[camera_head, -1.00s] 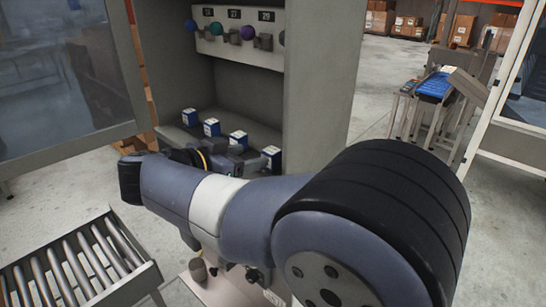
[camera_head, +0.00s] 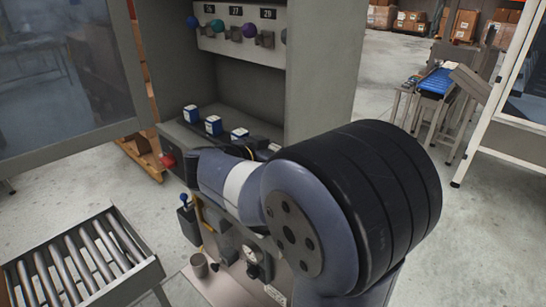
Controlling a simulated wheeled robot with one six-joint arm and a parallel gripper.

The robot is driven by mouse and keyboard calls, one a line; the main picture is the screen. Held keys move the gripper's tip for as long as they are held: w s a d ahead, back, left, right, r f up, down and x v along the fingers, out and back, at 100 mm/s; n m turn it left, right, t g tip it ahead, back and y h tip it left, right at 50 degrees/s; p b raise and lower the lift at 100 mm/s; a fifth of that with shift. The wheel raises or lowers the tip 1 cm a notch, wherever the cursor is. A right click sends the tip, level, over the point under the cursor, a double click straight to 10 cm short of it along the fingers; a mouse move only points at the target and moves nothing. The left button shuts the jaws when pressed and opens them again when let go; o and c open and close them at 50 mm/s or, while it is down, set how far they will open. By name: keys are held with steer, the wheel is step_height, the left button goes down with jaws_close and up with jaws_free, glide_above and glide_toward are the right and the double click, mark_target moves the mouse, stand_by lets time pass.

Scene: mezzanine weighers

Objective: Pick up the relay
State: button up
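Several small blue-and-white boxes, which look like the relays, stand in a row on the shelf of a grey cabinet. Three show clearly: the left relay (camera_head: 191,114), the middle relay (camera_head: 213,125) and the right relay (camera_head: 239,134). Another small pale piece shows at the right end of the row by my arm, mostly hidden. My arm crosses the front of the cabinet, and its far end reaches toward the right part of the shelf. My gripper is hidden behind my arm, so I cannot see its fingers or whether it holds anything.
The grey cabinet (camera_head: 323,60) has a side wall right of the shelf. Coloured knobs (camera_head: 249,30) sit on a numbered panel above. A glazed door (camera_head: 65,75) stands open at left. A roller conveyor (camera_head: 80,262) is at lower left. A gauge (camera_head: 249,254) is below the shelf.

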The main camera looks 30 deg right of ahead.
steer(key=c, duration=1.1)
steer(key=shift+r, duration=0.1)
